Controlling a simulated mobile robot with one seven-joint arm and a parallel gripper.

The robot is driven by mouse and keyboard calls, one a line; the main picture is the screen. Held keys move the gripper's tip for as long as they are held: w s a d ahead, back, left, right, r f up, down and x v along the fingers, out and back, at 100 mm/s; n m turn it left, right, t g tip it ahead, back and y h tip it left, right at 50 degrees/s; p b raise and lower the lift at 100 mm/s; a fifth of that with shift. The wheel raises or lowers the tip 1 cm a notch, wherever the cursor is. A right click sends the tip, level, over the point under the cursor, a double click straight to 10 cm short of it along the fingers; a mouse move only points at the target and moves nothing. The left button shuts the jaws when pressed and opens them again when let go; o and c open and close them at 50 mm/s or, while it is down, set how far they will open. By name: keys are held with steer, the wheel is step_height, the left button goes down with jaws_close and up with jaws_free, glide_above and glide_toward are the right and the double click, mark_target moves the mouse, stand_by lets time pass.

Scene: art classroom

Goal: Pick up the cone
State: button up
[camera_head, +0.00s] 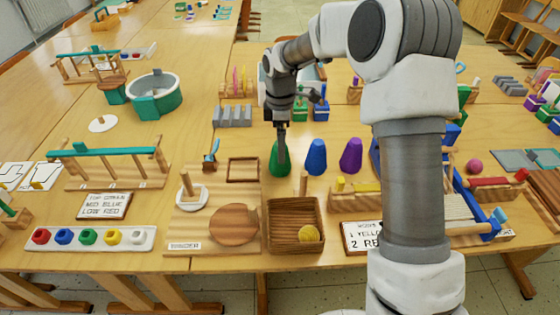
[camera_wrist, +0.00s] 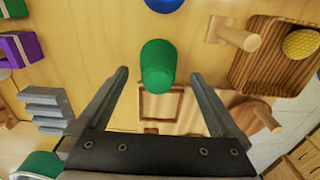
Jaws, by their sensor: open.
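A green cone (camera_head: 279,172) stands upright on the table, left of a blue cone (camera_head: 316,157) and a purple cone (camera_head: 350,155). My gripper (camera_head: 281,155) points down at the green cone and covers part of it in the head view. In the wrist view, my gripper (camera_wrist: 159,73) is open, with one finger on each side of the green cone (camera_wrist: 157,66). Gaps show between the cone and both fingers. Part of the blue cone (camera_wrist: 164,4) shows at the top edge of the wrist view.
A wooden board (camera_head: 207,241) with a peg and a round disc lies front left. Grey steps (camera_head: 232,116) stand behind left.

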step_height(320, 180, down, 5)
steer(key=shift+w+r+b, duration=0.1)
steer(key=shift+b, duration=0.6)
steer(key=shift+r, duration=0.1)
steer(key=c, duration=1.5)
